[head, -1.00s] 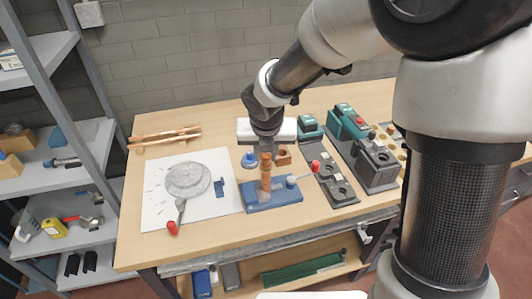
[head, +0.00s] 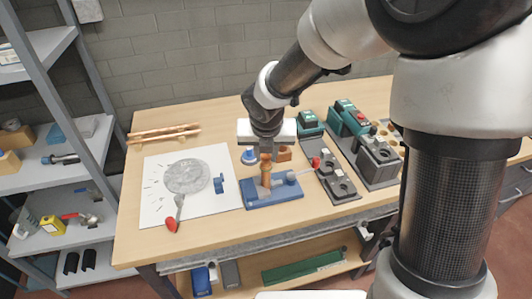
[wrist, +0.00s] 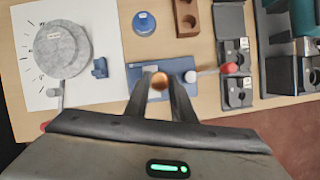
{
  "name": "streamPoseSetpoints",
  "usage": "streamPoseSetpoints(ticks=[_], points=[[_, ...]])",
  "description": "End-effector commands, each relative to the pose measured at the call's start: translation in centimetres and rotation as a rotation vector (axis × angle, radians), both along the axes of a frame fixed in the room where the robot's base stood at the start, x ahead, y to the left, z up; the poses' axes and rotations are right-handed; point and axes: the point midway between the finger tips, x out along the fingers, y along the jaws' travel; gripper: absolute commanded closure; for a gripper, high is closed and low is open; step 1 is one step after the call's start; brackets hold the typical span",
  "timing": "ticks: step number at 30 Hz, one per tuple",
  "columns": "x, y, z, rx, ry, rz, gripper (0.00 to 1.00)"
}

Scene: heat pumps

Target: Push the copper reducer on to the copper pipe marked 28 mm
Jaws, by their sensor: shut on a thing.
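My gripper (wrist: 161,88) is shut on a round copper piece (wrist: 160,81), which I take to be the copper reducer. In the head view my gripper (head: 266,149) points straight down over the blue clamp base (head: 262,201). An upright copper pipe (head: 266,177) stands in that clamp, directly below the gripper. The copper piece and the pipe line up in the head view; I cannot tell how far one sits on the other. The 28 mm marking is not readable. In the wrist view the blue clamp base (wrist: 145,92) shows behind the fingers.
A clamp lever with a red knob (head: 315,163) sticks out right of the pipe. Dark tool blocks (head: 340,187) stand further right. A grey disc (head: 187,177) lies on white paper at left. Copper pipes (head: 165,135) lie at the back left.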

Motion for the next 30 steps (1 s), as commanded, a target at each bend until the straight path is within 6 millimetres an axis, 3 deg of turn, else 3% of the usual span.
streamPoseSetpoints(ticks=[10,11,14,24,30], points=[[0.0,0.0,-0.4,0.0,0.001,0.0,0.99],[0.0,0.0,-0.4,0.0,0.001,0.0,0.72],[0.0,0.0,-0.4,0.0,0.001,0.0,0.56],[-0.1,0.0,0.0,0.0,0.0,0.0,0.56],[-1.0,-0.1,2.9,0.0,-0.005,-0.001,0.56]])
